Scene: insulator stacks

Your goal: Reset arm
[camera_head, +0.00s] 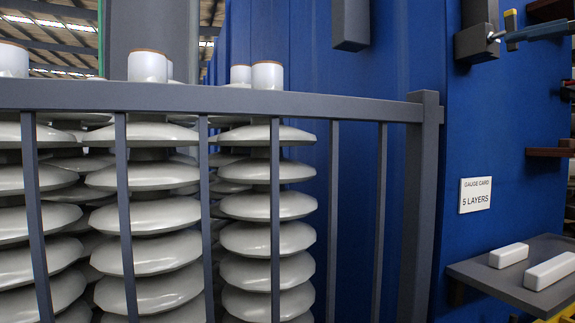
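My arm and gripper do not show in the camera_head view. Stacks of pale grey ribbed insulators stand behind a dark grey railing (205,97). One insulator stack (267,238) is nearest the middle, another (150,220) is left of it, and one (22,235) is cut off at the left edge. White round caps with brown tops show above the rail. The railing bars hide parts of the stacks, and their lower ends are out of frame.
A blue wall (385,70) stands behind. A card (475,195) reads "GAUGE CARD 5 LAYERS". A grey shelf (480,272) at lower right holds two white blocks (508,255). A blue-handled tool (535,32) juts out at upper right beside a grey block (478,30).

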